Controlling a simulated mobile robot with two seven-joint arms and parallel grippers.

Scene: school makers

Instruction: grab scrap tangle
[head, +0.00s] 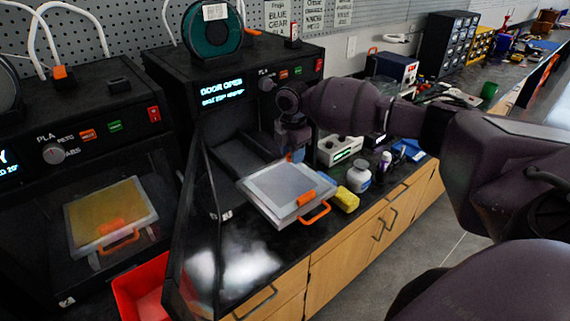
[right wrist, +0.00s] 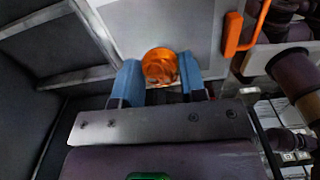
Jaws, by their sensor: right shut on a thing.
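The scrap tangle, a small orange rounded lump (right wrist: 160,66), sits between the blue fingertips of my right gripper (right wrist: 160,82) in the right wrist view. The gripper is shut on it. In the head view the right gripper (head: 291,153) points down at the back edge of the grey build plate (head: 280,186), in front of the open printer. Only a speck of orange shows at its tips there. I cannot tell whether the tangle touches the plate. My left gripper is not in view.
The plate with its orange handle (head: 314,215) juts out of the open printer (head: 205,65). Its glass door (head: 232,235) swings out at left. A yellow sponge (head: 346,200), a white jar (head: 359,177) and small bottles stand to the right. A red bin (head: 142,289) is below left.

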